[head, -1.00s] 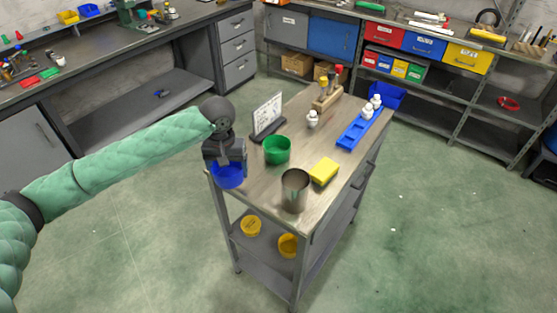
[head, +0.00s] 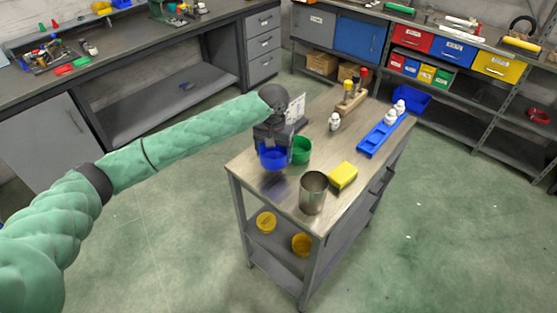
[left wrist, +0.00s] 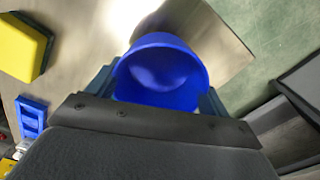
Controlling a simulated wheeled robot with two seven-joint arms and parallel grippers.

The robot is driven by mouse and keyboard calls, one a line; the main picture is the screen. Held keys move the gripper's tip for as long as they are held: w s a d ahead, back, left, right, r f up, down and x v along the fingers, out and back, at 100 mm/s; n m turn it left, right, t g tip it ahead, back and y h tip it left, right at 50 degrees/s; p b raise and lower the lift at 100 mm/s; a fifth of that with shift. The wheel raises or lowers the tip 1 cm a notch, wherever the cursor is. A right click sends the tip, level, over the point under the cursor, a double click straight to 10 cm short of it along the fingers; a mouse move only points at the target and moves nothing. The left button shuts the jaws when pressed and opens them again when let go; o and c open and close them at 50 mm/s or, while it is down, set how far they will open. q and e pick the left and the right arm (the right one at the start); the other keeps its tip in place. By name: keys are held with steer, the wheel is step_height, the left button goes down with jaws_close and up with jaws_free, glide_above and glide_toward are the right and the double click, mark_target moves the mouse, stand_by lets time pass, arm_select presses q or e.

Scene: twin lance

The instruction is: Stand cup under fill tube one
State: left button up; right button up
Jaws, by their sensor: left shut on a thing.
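My left gripper (head: 273,143) is shut on a blue cup (head: 273,159). It holds the cup roughly upright over the left part of the cart top, with a dark patch on the surface below; the cup appears raised. In the left wrist view the blue cup (left wrist: 160,75) sits between the fingers, its open mouth and inside showing. A green cup (head: 302,152) stands just right of the blue one, partly hidden by it. A metal cup (head: 313,193) stands at the cart's near edge. I cannot make out a fill tube. My right gripper is not in view.
The cart top (head: 250,163) also carries a yellow sponge (head: 343,176), a white bottle (head: 334,122), a wooden rack (head: 350,103) and a blue tray (head: 378,138) with white bottles. A white board (head: 296,108) stands behind my gripper. The green floor around the cart is clear.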

arm_select(q)
steer(key=shift+f+p, duration=0.6)
steer(key=shift+f, duration=1.65)
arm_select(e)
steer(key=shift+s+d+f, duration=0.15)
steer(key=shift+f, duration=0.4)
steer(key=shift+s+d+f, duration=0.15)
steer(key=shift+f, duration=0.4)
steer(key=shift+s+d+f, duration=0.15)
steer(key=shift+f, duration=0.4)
arm_select(q)
steer(key=o, duration=0.9)
steer(key=shift+f, duration=0.1)
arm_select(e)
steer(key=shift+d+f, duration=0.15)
arm_select(q)
steer(key=shift+o, duration=0.2)
